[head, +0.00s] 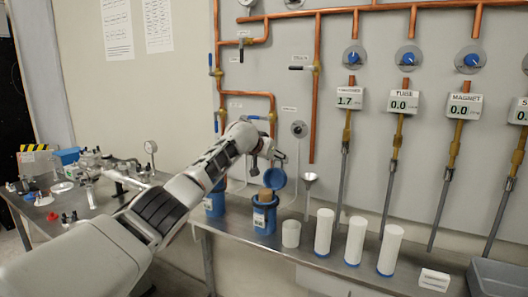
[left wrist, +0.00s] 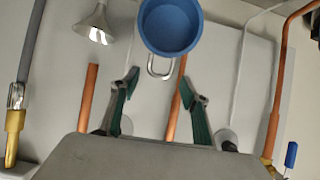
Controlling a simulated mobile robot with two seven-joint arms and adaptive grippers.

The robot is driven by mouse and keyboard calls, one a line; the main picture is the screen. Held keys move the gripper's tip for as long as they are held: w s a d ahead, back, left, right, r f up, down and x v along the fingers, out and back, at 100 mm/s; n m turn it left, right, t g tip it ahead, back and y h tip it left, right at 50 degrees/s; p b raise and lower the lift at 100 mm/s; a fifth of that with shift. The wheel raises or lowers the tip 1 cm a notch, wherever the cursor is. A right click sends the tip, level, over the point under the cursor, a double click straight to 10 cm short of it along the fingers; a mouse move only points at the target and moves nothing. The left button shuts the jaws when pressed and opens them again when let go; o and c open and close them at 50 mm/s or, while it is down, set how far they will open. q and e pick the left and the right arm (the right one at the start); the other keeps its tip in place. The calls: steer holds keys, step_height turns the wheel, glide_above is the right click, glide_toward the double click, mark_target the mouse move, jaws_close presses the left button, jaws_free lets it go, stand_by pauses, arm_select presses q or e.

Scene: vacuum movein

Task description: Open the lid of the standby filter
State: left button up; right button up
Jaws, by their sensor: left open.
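A blue filter canister (head: 264,216) stands on the bench with a brown filter (head: 265,194) visible in its open top. Its blue round lid (head: 275,179) is raised and tilted at the rim. My left gripper (head: 281,156) is open and empty, just above the lid. In the left wrist view, the lid (left wrist: 170,25) shows beyond the fingertips, with a metal loop handle (left wrist: 161,68) near the gap between the open fingers of my left gripper (left wrist: 160,82). The fingers look apart from the handle. A second blue canister (head: 214,201) is partly hidden behind my arm. My right gripper is not in view.
A white cup (head: 291,233), several white cylinders (head: 323,232) and a funnel (head: 310,180) stand right of the canister. Copper pipes (head: 316,90) and gauges line the wall behind. A cluttered table (head: 85,200) is at left.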

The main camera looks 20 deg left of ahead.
arm_select(q)
steer(key=v, duration=1)
steer(key=shift+s, duration=0.1)
stand_by(0.6)
